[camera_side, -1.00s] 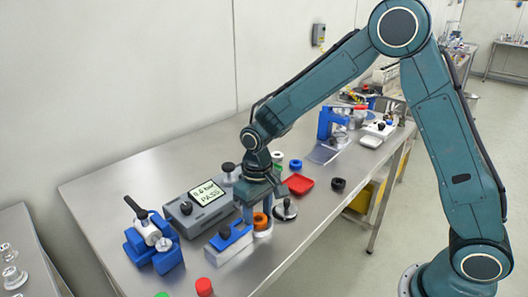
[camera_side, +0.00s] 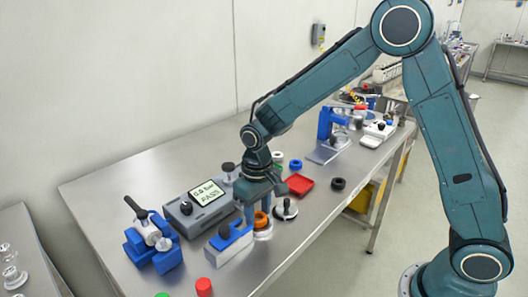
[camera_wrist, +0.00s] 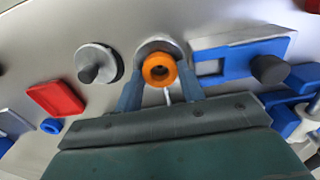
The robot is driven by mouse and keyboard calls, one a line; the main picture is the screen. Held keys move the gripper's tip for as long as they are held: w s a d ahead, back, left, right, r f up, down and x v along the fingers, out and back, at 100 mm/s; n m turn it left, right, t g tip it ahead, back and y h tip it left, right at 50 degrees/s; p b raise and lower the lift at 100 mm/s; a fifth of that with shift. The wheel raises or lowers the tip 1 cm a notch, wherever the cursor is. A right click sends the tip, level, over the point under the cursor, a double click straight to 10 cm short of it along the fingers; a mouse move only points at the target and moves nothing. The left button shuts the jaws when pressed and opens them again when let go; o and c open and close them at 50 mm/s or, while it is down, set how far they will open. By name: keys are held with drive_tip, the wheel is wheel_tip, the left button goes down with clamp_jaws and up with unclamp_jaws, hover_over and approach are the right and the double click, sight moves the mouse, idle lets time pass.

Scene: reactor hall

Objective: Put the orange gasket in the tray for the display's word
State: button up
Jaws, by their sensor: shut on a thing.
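The orange gasket (camera_side: 261,220) is between the fingers of my gripper (camera_side: 260,212), just above a round pale metal seat (camera_side: 264,235); I cannot tell whether it still touches it. In the wrist view the gasket (camera_wrist: 159,69) shows as an orange ring between my two blue fingers (camera_wrist: 160,85), which are shut on it. The grey display unit (camera_side: 202,205) stands left of my gripper. Its screen (camera_side: 208,192) shows "0.0 bar" over a word that looks like PASS, slightly blurred. A red tray (camera_side: 300,184) lies empty behind and right of my gripper, also in the wrist view (camera_wrist: 56,98).
A blue block with a black knob (camera_side: 229,242) stands close left of the seat, and a metal disc with a knob (camera_side: 285,209) close right. A blue clamp fixture (camera_side: 152,243) is farther left. A red cap (camera_side: 204,287) is in front.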

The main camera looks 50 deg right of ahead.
drive_tip(key=shift+r, duration=2.8)
drive_tip(key=w+d+r+m, duration=0.4)
drive_tip(key=w+d+r, duration=0.2)
drive_tip(key=d, duration=0.4)
drive_tip(key=w+d+r+m, duration=0.5)
drive_tip(key=w+d+r, duration=0.2)
drive_tip(key=d, duration=0.3)
drive_tip(key=shift+w+r, duration=0.15)
drive_tip(key=shift+w, duration=0.6)
wheel_tip(320, 180, down, 16)
drive_tip(key=shift+r, duration=0.1)
